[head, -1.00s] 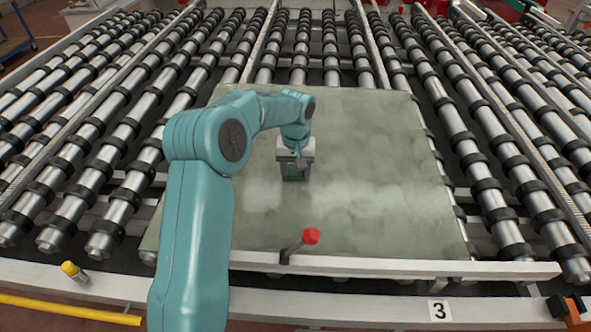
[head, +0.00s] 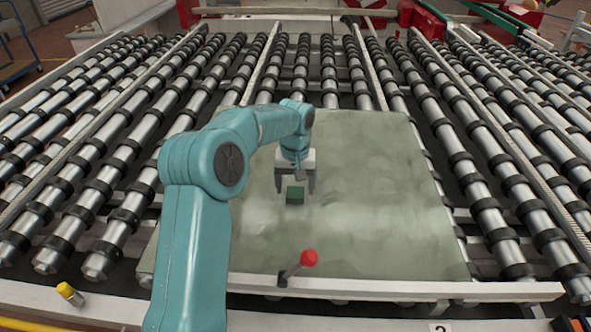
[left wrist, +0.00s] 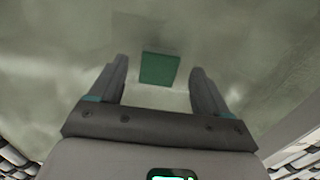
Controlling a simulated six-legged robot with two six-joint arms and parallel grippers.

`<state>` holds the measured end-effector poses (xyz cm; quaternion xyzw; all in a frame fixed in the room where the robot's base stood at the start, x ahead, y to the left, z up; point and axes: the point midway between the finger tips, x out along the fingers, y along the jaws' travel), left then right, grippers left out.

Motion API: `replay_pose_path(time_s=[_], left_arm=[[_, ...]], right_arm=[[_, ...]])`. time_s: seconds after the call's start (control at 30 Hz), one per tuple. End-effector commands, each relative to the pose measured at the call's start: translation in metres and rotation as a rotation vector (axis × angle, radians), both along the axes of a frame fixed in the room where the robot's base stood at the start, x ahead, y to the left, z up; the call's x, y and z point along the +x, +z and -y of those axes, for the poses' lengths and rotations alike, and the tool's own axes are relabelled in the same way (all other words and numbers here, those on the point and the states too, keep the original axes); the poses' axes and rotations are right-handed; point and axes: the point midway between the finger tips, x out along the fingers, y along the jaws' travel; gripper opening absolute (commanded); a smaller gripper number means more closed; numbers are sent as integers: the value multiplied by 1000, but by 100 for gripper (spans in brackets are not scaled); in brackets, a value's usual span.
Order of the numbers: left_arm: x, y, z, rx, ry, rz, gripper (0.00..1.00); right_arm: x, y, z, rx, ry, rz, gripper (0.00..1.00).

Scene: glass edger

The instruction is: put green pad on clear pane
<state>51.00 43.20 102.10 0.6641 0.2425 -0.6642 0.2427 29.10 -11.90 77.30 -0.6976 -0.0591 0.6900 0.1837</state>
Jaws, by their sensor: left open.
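The green pad (head: 295,195) is a small dark green block. It lies on the clear pane (head: 380,210), a large greyish-green sheet, near the pane's middle. My left gripper (head: 295,190) is open just above and behind the pad, its fingers spread to either side. In the left wrist view the green pad (left wrist: 160,68) shows beyond and between the two open fingertips, apart from both. My right gripper is not in view.
The pane lies on a bed of metal rollers (head: 480,160) with black rings. A lever with a red knob (head: 308,258) stands at the pane's front edge. A white rail (head: 400,290) runs along the front. A yellow-capped post (head: 68,291) is at front left.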

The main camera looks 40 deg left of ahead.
Motion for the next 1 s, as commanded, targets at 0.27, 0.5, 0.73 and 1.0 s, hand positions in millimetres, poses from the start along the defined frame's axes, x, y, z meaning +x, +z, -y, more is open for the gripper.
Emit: replay_pose_path(time_s=[0.27,0.5,0.73,1.0], left_arm=[[1,64,0,1,0,4,77],[0,88,0,0,-1,1,77],[0,89,0,0,-1,0,77],[0,89,0,0,-1,0,77]], right_arm=[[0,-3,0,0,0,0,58],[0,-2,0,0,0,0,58],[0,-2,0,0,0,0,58],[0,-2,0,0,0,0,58]])
